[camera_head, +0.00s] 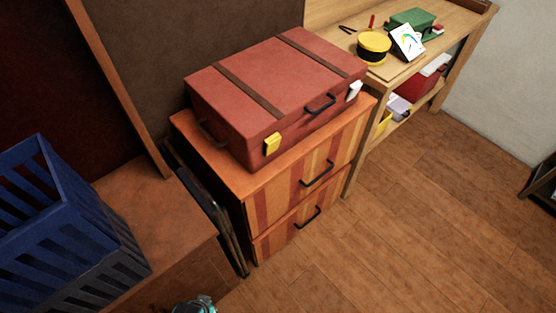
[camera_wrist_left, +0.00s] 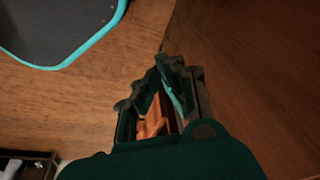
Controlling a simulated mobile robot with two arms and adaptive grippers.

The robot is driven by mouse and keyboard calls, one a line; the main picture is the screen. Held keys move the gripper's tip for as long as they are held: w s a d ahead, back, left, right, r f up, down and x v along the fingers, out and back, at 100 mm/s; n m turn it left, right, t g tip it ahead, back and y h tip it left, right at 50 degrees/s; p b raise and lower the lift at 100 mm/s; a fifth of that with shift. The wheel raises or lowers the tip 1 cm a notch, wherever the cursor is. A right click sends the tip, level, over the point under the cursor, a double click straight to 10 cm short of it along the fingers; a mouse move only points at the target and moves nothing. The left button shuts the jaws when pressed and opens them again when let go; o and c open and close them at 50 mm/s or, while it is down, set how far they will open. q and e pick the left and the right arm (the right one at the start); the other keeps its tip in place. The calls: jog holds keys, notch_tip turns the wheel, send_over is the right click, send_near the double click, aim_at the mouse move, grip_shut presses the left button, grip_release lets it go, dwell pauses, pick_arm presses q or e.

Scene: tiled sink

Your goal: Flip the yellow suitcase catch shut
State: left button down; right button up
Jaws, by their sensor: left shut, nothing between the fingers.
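A closed red suitcase (camera_head: 270,85) with two brown straps lies on top of an orange striped drawer cabinet (camera_head: 215,137). The yellow catch (camera_head: 272,144) is on the left part of its front face, below the lid edge; I cannot tell from here whether it is flipped shut. A white catch (camera_head: 354,90) is near the right end, and a dark handle (camera_head: 320,104) sits between them. My left gripper (camera_wrist_left: 168,72) is shut and empty in the left wrist view, over the floor. Part of my arm shows at the bottom of the head view, well below the suitcase. My right gripper is out of view.
A blue slatted crate (camera_head: 75,215) stands on a brown surface at the left. A wooden workbench (camera_head: 345,55) at the right holds a yellow round tin (camera_head: 374,46) and a green case (camera_head: 411,20). Wooden floor (camera_head: 400,225) is clear before the cabinet.

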pick_arm(q)
jog(key=w+r+t+b, duration=0.25)
jog(key=w+r, duration=0.25)
jog(key=r, duration=0.7)
jog(key=w+r+t+b, duration=0.1)
jog(key=w+r+b, duration=0.25)
jog(key=r, duration=0.85)
jog(key=w+r+m+t, duration=0.1)
jog(key=w, duration=0.1)
jog(key=w+r+m+t, duration=0.1)
jog(key=w, duration=0.1)
jog(key=w+r+m+t+y+p, duration=0.1)
jog(key=w+m, duration=0.1)
jog(key=shift+w+d+r+t, duration=0.2)
jog(key=shift+w+d+t, duration=0.15)
jog(key=shift+w, duration=0.05)
jog(key=w+d+r+m+t+h, duration=0.3)
jog(key=w+d+r+m+t, duration=0.2)
jog(key=w+d+m, duration=0.3)
jog(key=s+d+r+m+h, duration=0.2)
jog(key=s+d+m+h, duration=0.1)
jog(key=d+m+h, duration=0.6)
jog(key=d+m, duration=0.1)
jog(key=m, duration=0.3)
jog(key=shift+s, duration=0.2)
jog(key=shift+r, duration=0.1)
